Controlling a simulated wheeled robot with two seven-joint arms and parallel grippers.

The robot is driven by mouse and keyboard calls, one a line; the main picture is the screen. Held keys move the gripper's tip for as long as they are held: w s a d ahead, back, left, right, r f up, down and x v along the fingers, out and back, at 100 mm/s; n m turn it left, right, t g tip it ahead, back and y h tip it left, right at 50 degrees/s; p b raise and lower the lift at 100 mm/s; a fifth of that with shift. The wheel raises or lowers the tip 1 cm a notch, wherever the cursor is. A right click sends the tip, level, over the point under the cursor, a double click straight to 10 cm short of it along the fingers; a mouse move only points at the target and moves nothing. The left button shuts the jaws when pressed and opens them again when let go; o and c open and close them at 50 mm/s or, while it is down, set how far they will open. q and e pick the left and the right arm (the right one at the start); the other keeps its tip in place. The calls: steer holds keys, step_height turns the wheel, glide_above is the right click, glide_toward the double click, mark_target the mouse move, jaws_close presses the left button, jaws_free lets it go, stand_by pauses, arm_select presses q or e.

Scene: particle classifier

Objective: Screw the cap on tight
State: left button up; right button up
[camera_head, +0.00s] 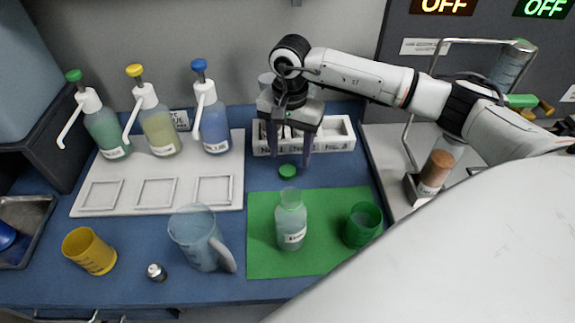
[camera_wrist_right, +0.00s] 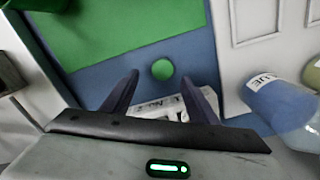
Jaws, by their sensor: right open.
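A small round green cap (camera_head: 287,171) lies on the blue table just behind the green mat. It also shows in the right wrist view (camera_wrist_right: 162,69), ahead of and between the fingers. A clear bottle (camera_head: 291,222) with a white label stands upright on the green mat (camera_head: 262,262), its neck uncovered. My right gripper (camera_head: 291,160) points down above the table, behind the cap and in front of the white rack. Its two fingers are apart with nothing between them, and they also show in the wrist view (camera_wrist_right: 160,88). My left gripper is not in view.
A green cup (camera_head: 362,225) stands right of the bottle. A clear jug (camera_head: 199,240), a yellow cup (camera_head: 90,251) and a small metal-capped item (camera_head: 156,272) are left of the mat. A white rack (camera_head: 338,133) and a tray (camera_head: 232,178) with pump bottles are behind.

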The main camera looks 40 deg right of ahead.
mark_target(287, 171)
steer(key=f, duration=0.1)
steer(key=f+b, duration=0.1)
steer(key=f, duration=0.1)
steer(key=f+b, duration=0.1)
steer(key=f, duration=0.1)
steer(key=shift+a+f, duration=0.15)
steer(key=shift+a, duration=0.25)
steer(key=c, duration=1.1)
